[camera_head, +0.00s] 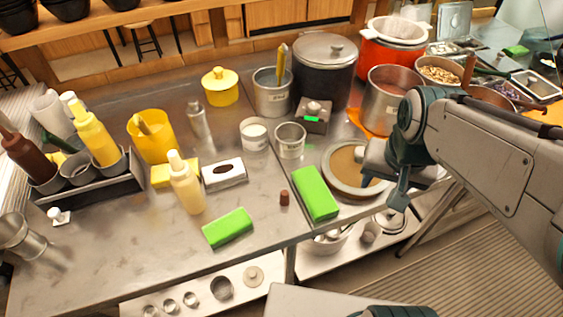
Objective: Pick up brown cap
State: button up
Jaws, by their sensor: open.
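The brown cap (284,198) is a small dark brown cylinder standing on the metal counter. It lies between two green blocks, close to the left side of the right one. My gripper (384,182) is at the right, over the round plate with a brown surface, well to the right of the cap and apart from it. Its fingers are open, and I see nothing held. My arm covers part of the counter's right side.
Green blocks (228,228) and (316,194) flank the cap. The round plate (345,185) is at the right. The counter in front of the cap is bare.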

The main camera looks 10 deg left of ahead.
jog(key=w+a+m+g+p, duration=0.1)
jog(key=w+a+m+p, duration=0.3)
jog(key=a, duration=0.6)
jog(key=m+g+b, duration=0.1)
jog(key=m, duration=0.1)
send_over(285, 192)
notch_tip(285, 192, down, 3)
notch_tip(285, 192, down, 9)
jog(key=shift+w+r, duration=0.15)
jog(key=shift+r, duration=0.05)
jog(key=shift+s+f+p, duration=0.2)
jog(key=shift+f+p, duration=0.4)
jog(key=shift+f, duration=2)
jog(key=c, duration=0.8)
